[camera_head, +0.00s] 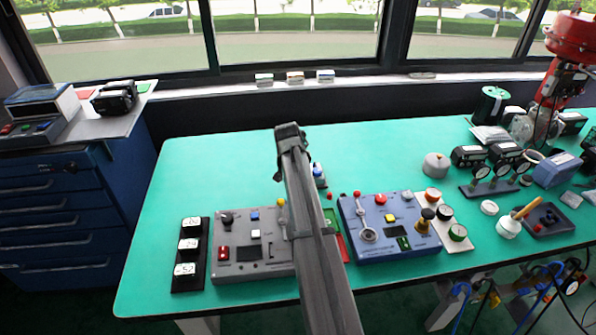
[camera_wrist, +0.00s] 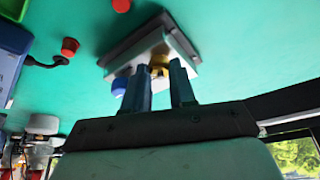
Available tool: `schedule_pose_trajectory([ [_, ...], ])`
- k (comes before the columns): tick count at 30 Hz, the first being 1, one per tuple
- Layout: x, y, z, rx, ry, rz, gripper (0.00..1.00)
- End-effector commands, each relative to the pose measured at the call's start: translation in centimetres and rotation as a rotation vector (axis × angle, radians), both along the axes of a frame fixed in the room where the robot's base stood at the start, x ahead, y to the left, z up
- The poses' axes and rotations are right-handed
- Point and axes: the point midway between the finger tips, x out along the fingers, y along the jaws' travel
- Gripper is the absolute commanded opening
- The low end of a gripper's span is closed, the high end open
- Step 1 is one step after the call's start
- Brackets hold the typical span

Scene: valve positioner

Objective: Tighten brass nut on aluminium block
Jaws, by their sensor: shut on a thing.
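The aluminium block (camera_wrist: 138,48) is a pale, tilted-looking block on the green bench in the wrist view. The brass nut (camera_wrist: 159,71) shows as a small gold patch at the block's near face. My gripper (camera_wrist: 160,67) has its two fingers on either side of the nut and is shut on it. A blue knob (camera_wrist: 119,86) sits on the block beside the left finger. In the head view, my arm hides most of the block; only a small part with blue (camera_head: 318,169) shows right of the arm. My fingers are not clear there.
A grey control panel (camera_head: 234,262) and a blue one (camera_head: 385,247) stand at the bench front. Gauges (camera_head: 480,172) and a red valve actuator (camera_head: 570,35) stand at the right.

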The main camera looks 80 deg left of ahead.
Motion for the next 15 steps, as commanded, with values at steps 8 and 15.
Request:
schedule_pose_trajectory([
  [8, -0.06, 0.01, -0.02, -0.002, 0.001, -0.065, 0.00],
  [15, -0.05, -0.02, -0.03, -0.001, 0.001, -0.074, 0.00],
])
